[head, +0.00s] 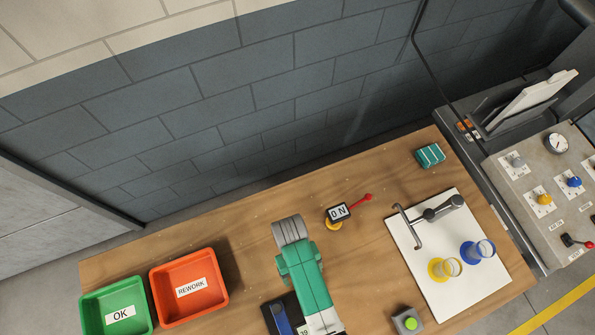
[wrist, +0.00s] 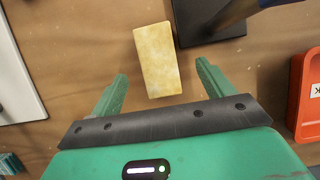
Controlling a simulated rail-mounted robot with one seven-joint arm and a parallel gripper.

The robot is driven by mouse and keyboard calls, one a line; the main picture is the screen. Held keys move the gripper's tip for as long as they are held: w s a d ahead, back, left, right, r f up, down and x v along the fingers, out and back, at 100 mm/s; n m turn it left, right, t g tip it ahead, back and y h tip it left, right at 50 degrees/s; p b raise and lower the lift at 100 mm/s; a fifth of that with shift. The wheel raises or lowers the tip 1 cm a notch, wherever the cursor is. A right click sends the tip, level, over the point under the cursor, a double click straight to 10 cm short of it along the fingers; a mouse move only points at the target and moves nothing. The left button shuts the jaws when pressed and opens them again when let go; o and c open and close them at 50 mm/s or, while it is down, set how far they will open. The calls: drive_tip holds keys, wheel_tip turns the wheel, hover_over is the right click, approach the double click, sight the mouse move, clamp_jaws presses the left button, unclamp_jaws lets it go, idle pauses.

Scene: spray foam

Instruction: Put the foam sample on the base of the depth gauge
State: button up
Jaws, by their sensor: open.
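The foam sample (wrist: 157,60) is a pale yellow block lying on the wooden table in the wrist view. My gripper (wrist: 162,72) is open, its two green fingers apart and empty. The foam's near end lies between the fingertip lines, with space on both sides; the height gap is unclear. The dark flat base of the depth gauge (wrist: 226,26) lies just right of the foam, with a blue part above it, cut by the top edge. In the head view, the gauge's blue part (head: 281,318) shows left of my arm; the foam is not visible there.
A red REWORK bin (head: 188,284) and green OK bin (head: 117,308) stand at left. A white board (head: 480,291) with yellow and blue ringed cups is at right. A force gauge (head: 338,212), teal box (head: 430,155) and green button (head: 410,323) are also on the table (head: 235,235).

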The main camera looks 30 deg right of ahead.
drive_tip(key=shift+s+d+f, duration=0.1)
drive_tip(key=shift+d+f, duration=0.05)
drive_tip(key=shift+f, duration=0.25)
drive_tip(key=x, duration=0.4)
drive_tip(key=b+x, duration=0.1)
drive_tip(key=x, duration=0.2)
drive_tip(key=shift+w+d+f, duration=0.1)
drive_tip(key=shift+w+d, duration=0.1)
drive_tip(key=shift+w, duration=0.2)
drive_tip(key=c, duration=1.2)
drive_tip(key=shift+o, duration=0.2)
wheel_tip(320, 180, up, 10)
drive_tip(key=shift+r+p, duration=0.1)
drive_tip(key=shift+p, duration=0.95)
